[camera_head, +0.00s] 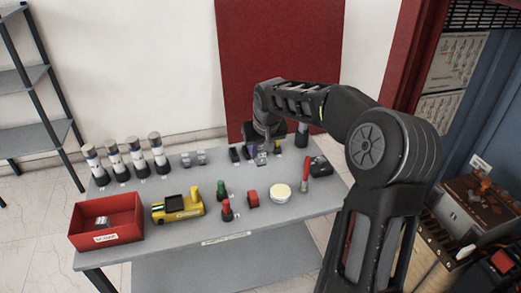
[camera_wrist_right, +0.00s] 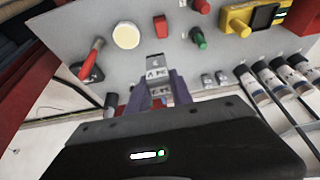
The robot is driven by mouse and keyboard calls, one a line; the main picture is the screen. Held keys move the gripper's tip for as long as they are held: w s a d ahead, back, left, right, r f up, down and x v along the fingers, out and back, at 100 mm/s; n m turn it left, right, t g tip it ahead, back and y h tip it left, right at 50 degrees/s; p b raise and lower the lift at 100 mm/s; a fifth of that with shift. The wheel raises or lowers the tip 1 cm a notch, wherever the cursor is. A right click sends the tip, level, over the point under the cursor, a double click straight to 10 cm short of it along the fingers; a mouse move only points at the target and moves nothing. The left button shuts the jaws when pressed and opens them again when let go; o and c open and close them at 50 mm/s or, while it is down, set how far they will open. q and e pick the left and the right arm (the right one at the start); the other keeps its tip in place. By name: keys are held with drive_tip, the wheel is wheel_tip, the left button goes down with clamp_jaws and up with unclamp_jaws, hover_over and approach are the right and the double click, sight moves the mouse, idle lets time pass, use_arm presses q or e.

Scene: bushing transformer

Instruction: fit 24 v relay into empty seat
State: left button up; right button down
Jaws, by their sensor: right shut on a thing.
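My right gripper (camera_head: 264,148) reaches down at the back of the grey table. The label text is too blurred to read surely. In the head view a small grey block (camera_head: 262,159) shows under the gripper, close to the tabletop. No empty seat can be made out. My left gripper is not in view.
On the table (camera_head: 235,237) stand several fuse-like cylinders (camera_head: 115,160), two small grey blocks (camera_head: 193,158), a red bin (camera_head: 106,222), a yellow meter (camera_head: 178,207), coloured buttons and a white disc (camera_head: 280,193). At right is an open cabinet with a brown box (camera_head: 482,205).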

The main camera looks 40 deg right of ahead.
drive_tip(key=shift+s+r+m, duration=0.2)
drive_tip(key=shift+s+m, duration=0.1)
drive_tip(key=shift+s, duration=0.05)
use_arm(q)
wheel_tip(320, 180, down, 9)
drive_tip(key=b, duration=1)
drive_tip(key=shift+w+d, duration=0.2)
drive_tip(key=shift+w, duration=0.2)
use_arm(e)
drive_tip(key=s+a+f+n, duration=0.1)
drive_tip(key=a+f+n, duration=0.1)
drive_tip(key=a+f, duration=0.6)
drive_tip(key=s+a+f+n+y, duration=0.1)
drive_tip(key=s+a+f+n, duration=0.1)
drive_tip(key=a+f, duration=0.7)
drive_tip(key=a, duration=0.6)
drive_tip(key=shift+s+a+f, duration=0.2)
drive_tip(key=shift+s, duration=0.1)
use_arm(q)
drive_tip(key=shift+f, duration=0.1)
